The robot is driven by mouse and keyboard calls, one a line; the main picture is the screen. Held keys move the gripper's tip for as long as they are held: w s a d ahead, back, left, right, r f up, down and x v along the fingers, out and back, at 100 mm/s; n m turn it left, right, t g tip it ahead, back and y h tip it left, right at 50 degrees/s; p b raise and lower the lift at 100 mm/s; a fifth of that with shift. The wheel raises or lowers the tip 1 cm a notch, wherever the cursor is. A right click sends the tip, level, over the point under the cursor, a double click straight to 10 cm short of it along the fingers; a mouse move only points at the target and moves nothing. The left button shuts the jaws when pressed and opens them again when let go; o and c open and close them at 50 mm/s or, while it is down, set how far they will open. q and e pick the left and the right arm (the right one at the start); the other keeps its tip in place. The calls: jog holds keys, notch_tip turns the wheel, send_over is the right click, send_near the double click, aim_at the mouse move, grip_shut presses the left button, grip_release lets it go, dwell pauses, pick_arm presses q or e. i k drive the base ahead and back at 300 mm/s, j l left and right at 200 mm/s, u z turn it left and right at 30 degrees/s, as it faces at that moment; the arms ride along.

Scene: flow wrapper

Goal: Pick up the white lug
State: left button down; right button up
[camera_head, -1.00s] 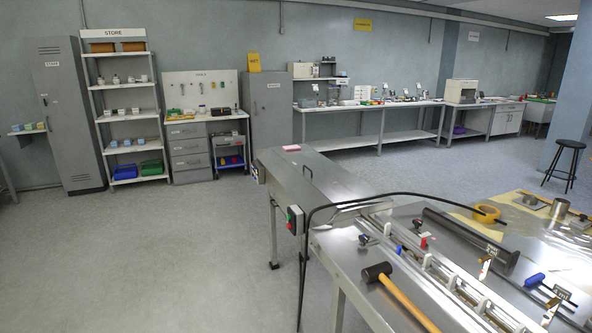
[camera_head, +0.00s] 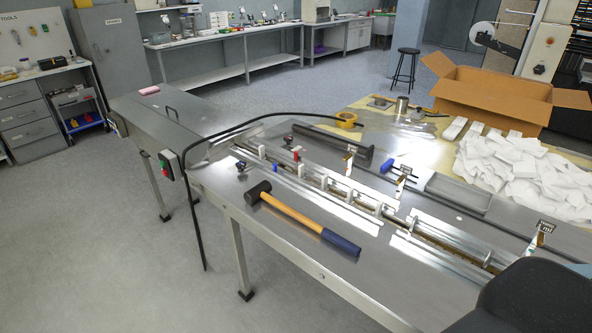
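Several small white lugs stand in a row along the channel of the steel machine table (camera_head: 225,187). One white lug (camera_head: 324,183) is near the middle of the view, and another white lug (camera_head: 378,210) is farther right along the row. A small red piece (camera_head: 296,156) and a small blue piece (camera_head: 276,168) sit near the row's left end. I cannot tell which white lug the task means. Neither of my grippers shows in the head view.
A mallet (camera_head: 290,211) lies on the table's near side. A black hose (camera_head: 203,235) arches over its left end. A cardboard box (camera_head: 490,95) and a heap of white packets (camera_head: 520,175) are at right. A dark rounded shape (camera_head: 535,300) fills the bottom right corner. The left floor is clear.

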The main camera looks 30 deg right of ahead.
aim_at(261, 148)
jog(key=i+j+z, duration=0.1)
jog(key=i+j, duration=0.15)
jog(key=i+j+z, duration=0.15)
jog(key=i+j, duration=0.15)
jog(key=i+j+z, duration=0.1)
jog(key=j, duration=0.4)
jog(key=i+j+z, duration=0.1)
jog(key=i+j, duration=0.25)
jog(key=i+j+z, duration=0.1)
jog(key=j, duration=0.35)
jog(key=i, duration=0.1)
